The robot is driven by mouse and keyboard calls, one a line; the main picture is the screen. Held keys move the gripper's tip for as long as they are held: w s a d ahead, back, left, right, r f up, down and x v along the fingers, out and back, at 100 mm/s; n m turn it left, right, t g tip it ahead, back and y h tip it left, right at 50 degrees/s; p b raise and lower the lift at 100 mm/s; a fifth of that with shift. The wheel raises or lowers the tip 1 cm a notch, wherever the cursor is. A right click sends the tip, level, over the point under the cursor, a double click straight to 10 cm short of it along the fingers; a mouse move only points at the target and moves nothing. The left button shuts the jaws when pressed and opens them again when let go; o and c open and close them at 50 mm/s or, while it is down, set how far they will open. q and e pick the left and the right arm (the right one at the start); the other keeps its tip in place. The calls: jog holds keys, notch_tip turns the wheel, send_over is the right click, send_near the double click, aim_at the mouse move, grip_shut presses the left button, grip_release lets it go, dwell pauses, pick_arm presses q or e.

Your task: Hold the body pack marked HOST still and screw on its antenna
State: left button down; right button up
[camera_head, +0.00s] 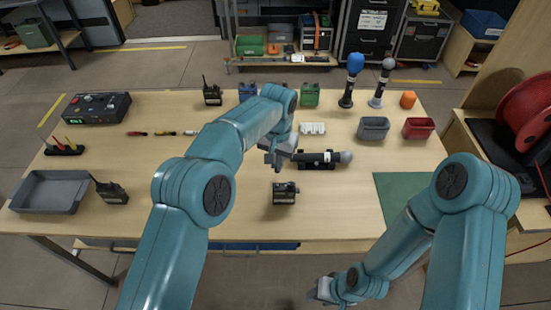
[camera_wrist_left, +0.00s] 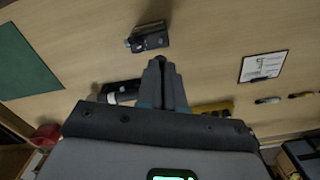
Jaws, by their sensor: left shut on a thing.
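A dark body pack (camera_head: 285,193) lies near the table's front middle, with no antenna showing on it; its HOST mark is too small to read. It also shows in the left wrist view (camera_wrist_left: 149,38), ahead of the fingertips. My left gripper (camera_head: 275,158) is above the table, behind and a little left of this pack, apart from it. In the left wrist view its fingers (camera_wrist_left: 162,66) are shut on a small dark piece, apparently the antenna, mostly hidden between them. My right gripper (camera_head: 325,290) is low, in front of the table edge; its fingers are unclear.
A microphone (camera_head: 330,158) lies in a cradle behind the pack. A grey tray (camera_head: 50,191) is at left, a green mat (camera_head: 400,190) at right. The table around the dark pack is clear.

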pick_arm(q)
jog(key=shift+s+f, duration=0.1)
jog(key=shift+f, duration=2.4)
jog(key=shift+r, duration=0.8)
